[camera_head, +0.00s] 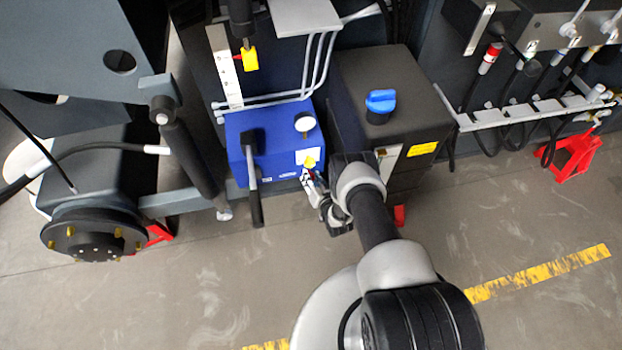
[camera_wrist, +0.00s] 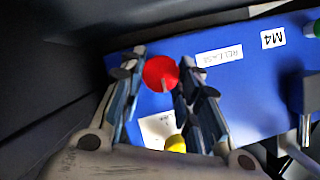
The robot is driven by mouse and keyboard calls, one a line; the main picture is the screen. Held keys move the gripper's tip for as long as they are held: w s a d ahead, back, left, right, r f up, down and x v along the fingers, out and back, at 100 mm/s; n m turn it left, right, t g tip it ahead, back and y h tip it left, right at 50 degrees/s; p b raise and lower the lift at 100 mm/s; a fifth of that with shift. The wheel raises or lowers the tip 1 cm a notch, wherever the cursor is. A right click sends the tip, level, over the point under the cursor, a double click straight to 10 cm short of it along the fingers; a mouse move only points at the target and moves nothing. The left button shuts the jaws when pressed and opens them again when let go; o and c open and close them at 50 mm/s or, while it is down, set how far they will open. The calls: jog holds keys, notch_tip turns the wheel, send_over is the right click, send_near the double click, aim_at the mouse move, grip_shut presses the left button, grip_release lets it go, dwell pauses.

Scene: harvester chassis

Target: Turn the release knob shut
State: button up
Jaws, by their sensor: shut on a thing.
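The release knob is the round red knob (camera_wrist: 160,73) on the face of the blue unit (camera_wrist: 245,90), beside a white label that reads upside down. In the head view the blue unit (camera_head: 275,135) sits low at the centre, and my gripper (camera_head: 308,178) reaches its lower right corner. In the wrist view the two fingers of my gripper (camera_wrist: 160,66) stand on either side of the red knob and are shut on it. A pale line shows on the knob's face. In the head view my gripper hides most of the knob.
A yellow part (camera_wrist: 175,143) sits near the fingers, close to the knob. The unit carries a black lever (camera_head: 251,180) and a round gauge (camera_head: 304,122). A dark tank with a blue cap (camera_head: 380,101) stands close on the right. The floor in front is clear.

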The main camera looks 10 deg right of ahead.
dwell(0.3)
jog(key=o, duration=1.1)
jog(key=v, duration=1.2)
